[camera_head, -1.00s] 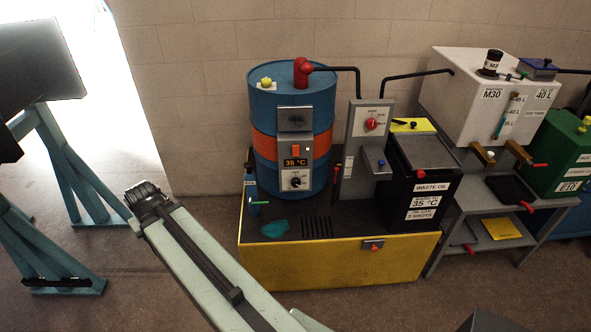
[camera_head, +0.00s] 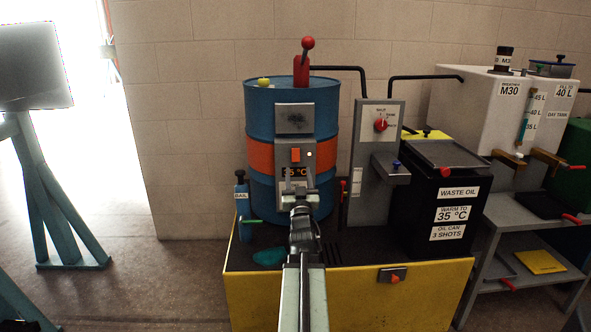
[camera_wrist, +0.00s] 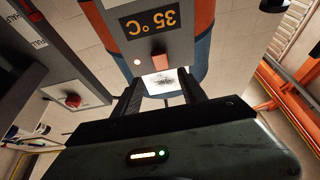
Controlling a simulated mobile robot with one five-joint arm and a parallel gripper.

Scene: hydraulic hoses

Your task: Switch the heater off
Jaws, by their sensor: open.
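The heater box (camera_head: 307,147) is on the front of the blue drum (camera_head: 265,115) with its orange band. It carries an orange-red switch (camera_head: 295,154), a small pale light beside it (camera_head: 310,154) and an orange 35 °C display (camera_head: 293,172). My gripper (camera_head: 294,187) is in front of the lower box and hides the dial there. The wrist view is upside down: display (camera_wrist: 152,22), red switch (camera_wrist: 158,54) and bright light (camera_wrist: 137,62) show just beyond my open, empty fingers (camera_wrist: 160,78). I cannot tell whether they touch the box.
A small blue bottle (camera_head: 242,205) stands left of the drum. Open floor (camera_head: 170,280) lies at left.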

